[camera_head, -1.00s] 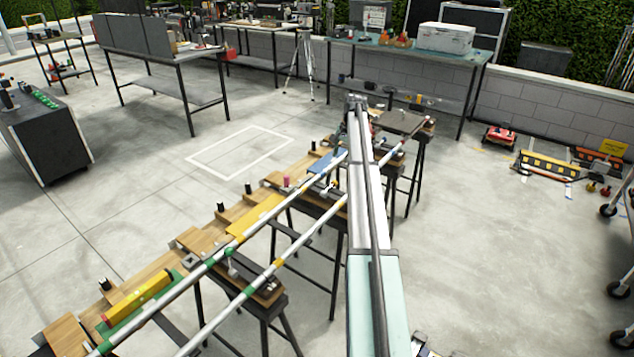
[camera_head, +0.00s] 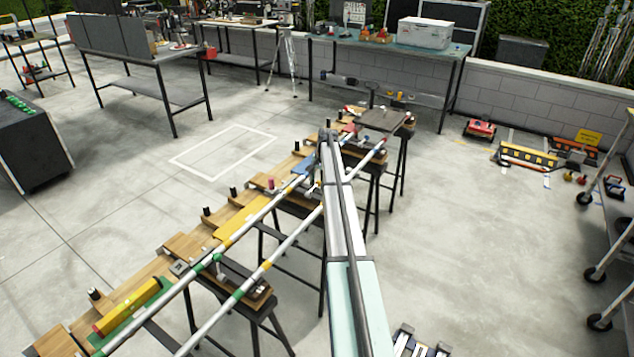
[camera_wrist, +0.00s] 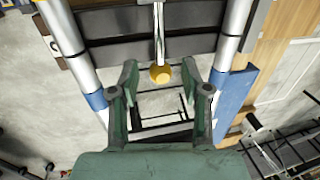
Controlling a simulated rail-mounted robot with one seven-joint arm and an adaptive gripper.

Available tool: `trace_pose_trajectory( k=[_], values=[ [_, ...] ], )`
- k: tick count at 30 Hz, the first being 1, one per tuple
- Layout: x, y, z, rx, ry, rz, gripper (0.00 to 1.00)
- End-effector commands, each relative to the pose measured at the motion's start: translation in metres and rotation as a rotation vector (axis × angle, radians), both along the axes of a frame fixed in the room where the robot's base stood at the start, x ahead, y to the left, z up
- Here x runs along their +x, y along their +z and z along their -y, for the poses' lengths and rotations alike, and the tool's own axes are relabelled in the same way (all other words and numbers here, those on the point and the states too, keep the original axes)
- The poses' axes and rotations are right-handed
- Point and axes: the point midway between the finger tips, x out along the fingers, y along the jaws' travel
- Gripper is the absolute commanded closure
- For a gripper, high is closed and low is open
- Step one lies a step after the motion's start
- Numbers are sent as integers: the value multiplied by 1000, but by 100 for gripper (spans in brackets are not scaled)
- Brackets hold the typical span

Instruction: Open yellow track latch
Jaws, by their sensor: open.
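The track is two parallel silver rails (camera_head: 200,312) on sawhorse stands. In the wrist view, a silver lever with a yellow round end (camera_wrist: 160,74), which looks like the yellow latch, hangs from a dark crosspiece (camera_wrist: 118,52) between the rails. My gripper (camera_wrist: 160,80) is open, with its green fingers on either side of the yellow end. I see no clear contact, and the depth between them is hard to judge. In the head view, my arm reaches to the far part of the track; its end (camera_head: 329,137) hides the fingers and the yellow end.
The rails have blue bands (camera_wrist: 97,100) on both sides of my fingers. A blue plate (camera_wrist: 234,100) lies beside the right rail in the wrist view. Wooden boards (camera_head: 185,248) and a yellow plate (camera_head: 240,222) line the near track. The floor to the right is mostly clear.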

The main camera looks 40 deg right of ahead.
Motion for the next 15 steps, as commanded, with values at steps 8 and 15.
trace_pose_trajectory(
  k=[8,15],
  values=[
    [5,-23,-1,0,0,0,53],
    [5,-25,-2,0,0,0,53]
  ],
)
